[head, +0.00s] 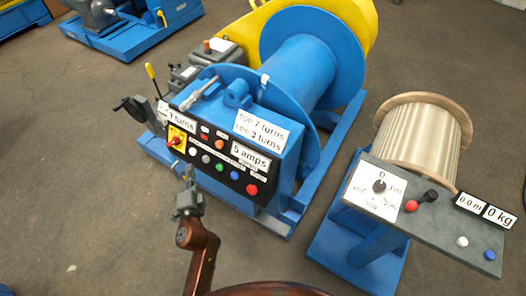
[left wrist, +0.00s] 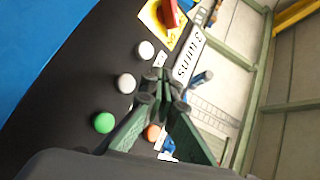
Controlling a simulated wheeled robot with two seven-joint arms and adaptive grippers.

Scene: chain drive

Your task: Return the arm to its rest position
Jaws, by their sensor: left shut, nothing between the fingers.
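My left gripper (head: 188,178) is shut and empty in the head view. It is in front of the left part of the blue machine's control panel (head: 225,166), near the yellow plate with the red switch (head: 177,140). In the left wrist view the closed fingers (left wrist: 163,88) point toward the dark panel, with a green button (left wrist: 104,123), white buttons (left wrist: 126,83) and an orange button (left wrist: 153,132) around them. I cannot tell the exact gap between the fingertips and the panel. My right gripper is in neither view.
A large blue drum (head: 305,62) stands behind the panel. A crank handle (head: 128,104) and a yellow-tipped lever (head: 151,77) stick out at its left. A grey console (head: 440,226) on a blue stand is at the right, before a spool (head: 425,130). The floor (head: 70,170) at the left is clear.

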